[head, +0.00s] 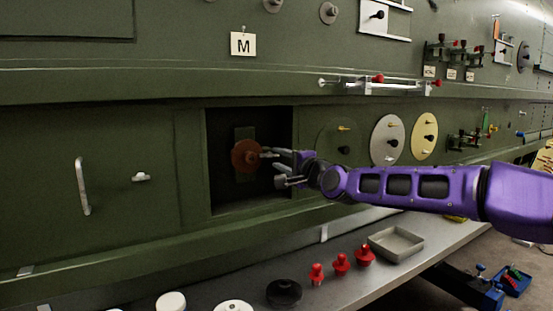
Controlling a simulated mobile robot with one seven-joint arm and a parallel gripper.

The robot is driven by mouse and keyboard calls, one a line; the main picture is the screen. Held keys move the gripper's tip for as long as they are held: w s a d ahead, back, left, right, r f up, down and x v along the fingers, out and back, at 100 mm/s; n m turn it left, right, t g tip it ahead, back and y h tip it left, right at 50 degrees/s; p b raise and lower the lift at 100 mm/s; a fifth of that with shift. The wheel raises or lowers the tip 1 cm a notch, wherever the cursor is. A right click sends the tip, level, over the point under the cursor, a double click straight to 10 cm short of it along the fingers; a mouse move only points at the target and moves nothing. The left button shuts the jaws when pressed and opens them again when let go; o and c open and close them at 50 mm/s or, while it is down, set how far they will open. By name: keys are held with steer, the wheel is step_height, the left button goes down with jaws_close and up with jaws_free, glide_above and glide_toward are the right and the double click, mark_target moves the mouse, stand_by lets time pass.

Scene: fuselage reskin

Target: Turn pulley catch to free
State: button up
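A red-brown round pulley (243,157) sits in a dark square recess in the green panel, in front of a small green upright plate (244,133). A small grey piece at the pulley's right edge may be the catch or one of my fingertips; I cannot tell which. My gripper (276,167) reaches into the recess opening from the right, with its fingers spread apart and nothing seen between them. It is just right of the pulley. Whether a finger touches the pulley or catch is unclear.
A panel with a pull handle (83,186) and a small latch (141,177) is left of the recess. Grey (387,140) and yellow (424,136) discs are on the right. The bench below holds red knobbed pieces (341,264), a black disc (284,293) and a grey tray (397,243).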

steer(key=shift+x, duration=1.05)
jaws_close()
